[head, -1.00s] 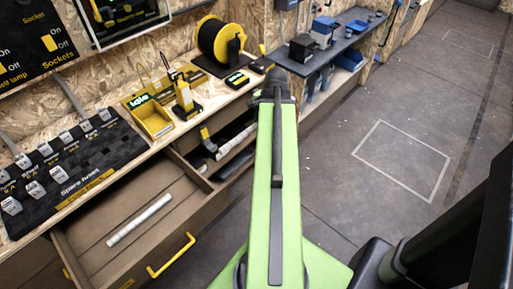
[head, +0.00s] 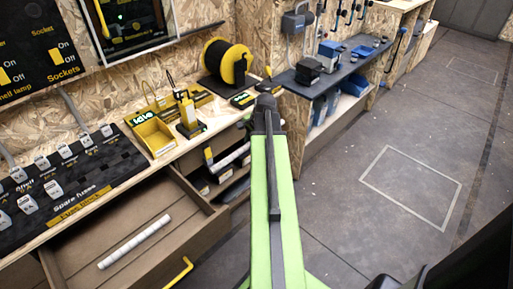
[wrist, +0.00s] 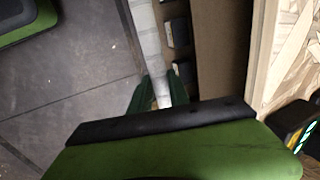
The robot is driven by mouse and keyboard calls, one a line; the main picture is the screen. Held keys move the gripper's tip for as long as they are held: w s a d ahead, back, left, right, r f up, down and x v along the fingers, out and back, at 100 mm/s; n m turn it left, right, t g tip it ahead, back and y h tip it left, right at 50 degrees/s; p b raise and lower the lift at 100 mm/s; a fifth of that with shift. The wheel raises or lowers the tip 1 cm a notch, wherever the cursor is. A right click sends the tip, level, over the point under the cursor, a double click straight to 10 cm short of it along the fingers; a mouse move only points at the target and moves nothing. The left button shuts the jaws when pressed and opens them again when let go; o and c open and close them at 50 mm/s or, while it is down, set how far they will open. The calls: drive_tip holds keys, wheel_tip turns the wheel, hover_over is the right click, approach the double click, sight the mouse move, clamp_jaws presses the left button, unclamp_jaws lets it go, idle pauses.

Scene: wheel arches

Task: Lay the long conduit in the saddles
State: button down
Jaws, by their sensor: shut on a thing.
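In the wrist view my gripper (wrist: 160,88) has its two dark green fingers closed around a pale, mottled conduit (wrist: 146,35). The conduit runs from between the fingers up to the top edge of the picture. In the head view a pale conduit (head: 233,157) shows left of my arm, by the open space under the bench; my gripper is hidden there behind the arm. Another pale conduit (head: 135,242) lies in the open drawer. I cannot tell from the pictures which one is longer. I cannot make out the saddles for certain.
Small dark blocks (wrist: 178,32) sit right of the held conduit, beside a brown panel. The open drawer (head: 178,185) juts out at the left. The bench holds a yellow bin (head: 152,137) and a cable reel (head: 228,62). The floor (head: 410,190) at right is clear.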

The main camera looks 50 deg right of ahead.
drive_tip(key=shift+w+d+f+b, duration=0.1)
drive_tip(key=shift+w+f+b, duration=0.1)
drive_tip(key=shift+w, duration=1.1)
drive_tip(key=shift+w+d+f+b, duration=0.1)
drive_tip(key=shift+w+f, duration=0.05)
drive_tip(key=shift+w, duration=1.15)
drive_tip(key=shift+f, duration=0.25)
drive_tip(key=shift+f+b, duration=0.6)
drive_tip(key=shift+b, duration=0.25)
drive_tip(key=shift+f+b, duration=0.65)
drive_tip(key=shift+b, duration=0.05)
drive_tip(key=shift+f, duration=0.1)
drive_tip(key=c, duration=0.7)
unclamp_jaws()
